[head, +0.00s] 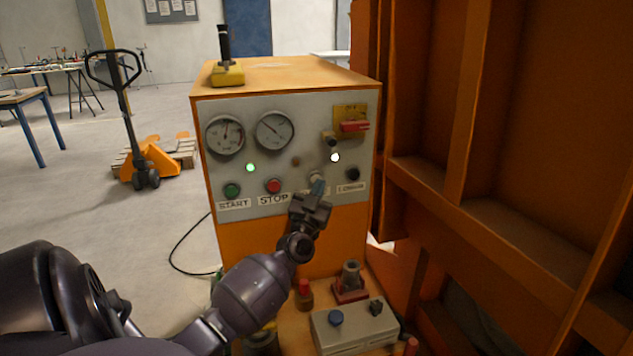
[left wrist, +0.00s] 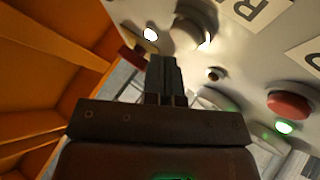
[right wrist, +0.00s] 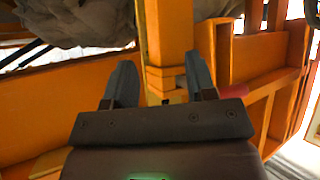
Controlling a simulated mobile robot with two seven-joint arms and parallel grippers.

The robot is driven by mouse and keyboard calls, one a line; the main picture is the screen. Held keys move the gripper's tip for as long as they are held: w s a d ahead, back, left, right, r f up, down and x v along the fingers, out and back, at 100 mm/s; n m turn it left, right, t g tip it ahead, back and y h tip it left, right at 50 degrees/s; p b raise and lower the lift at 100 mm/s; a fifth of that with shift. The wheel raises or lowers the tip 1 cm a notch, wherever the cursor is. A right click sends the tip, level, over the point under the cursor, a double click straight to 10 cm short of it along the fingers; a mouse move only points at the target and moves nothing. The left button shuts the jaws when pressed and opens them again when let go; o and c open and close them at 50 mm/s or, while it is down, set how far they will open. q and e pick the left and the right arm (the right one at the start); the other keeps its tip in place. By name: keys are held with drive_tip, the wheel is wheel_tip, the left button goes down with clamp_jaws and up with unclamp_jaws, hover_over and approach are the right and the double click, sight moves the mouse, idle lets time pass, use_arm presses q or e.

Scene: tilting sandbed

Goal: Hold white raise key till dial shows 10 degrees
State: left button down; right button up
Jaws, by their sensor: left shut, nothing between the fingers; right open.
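The orange control cabinet (head: 285,235) has a grey panel with two round dials, a left one (head: 225,135) and a right one (head: 275,131). Their figures are too small to read. The white raise key (head: 315,176) is largely hidden behind my left gripper (head: 317,188), which is shut and empty with its tips at the key. In the left wrist view the pale key (left wrist: 196,28) lies just beyond the closed fingers (left wrist: 163,75); I cannot tell whether they touch. My right gripper (right wrist: 163,88) is open and empty, facing an orange post.
The green START button (head: 232,190), red STOP button (head: 273,186) and black key (head: 352,174) flank the raise key. Green (head: 250,168) and white (head: 335,157) lamps glow. An orange steel structure (head: 490,180) fills the right. A grey box (head: 355,328) stands low in front.

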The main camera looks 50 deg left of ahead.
use_arm(q)
drive_tip(key=shift+a, duration=0.1)
drive_tip(key=shift+w+a, duration=0.2)
drive_tip(key=shift+a, duration=0.1)
drive_tip(key=shift+w+a, duration=0.2)
drive_tip(key=shift+a, duration=0.2)
idle(2.2)
idle(0.3)
idle(0.4)
idle(0.6)
idle(0.4)
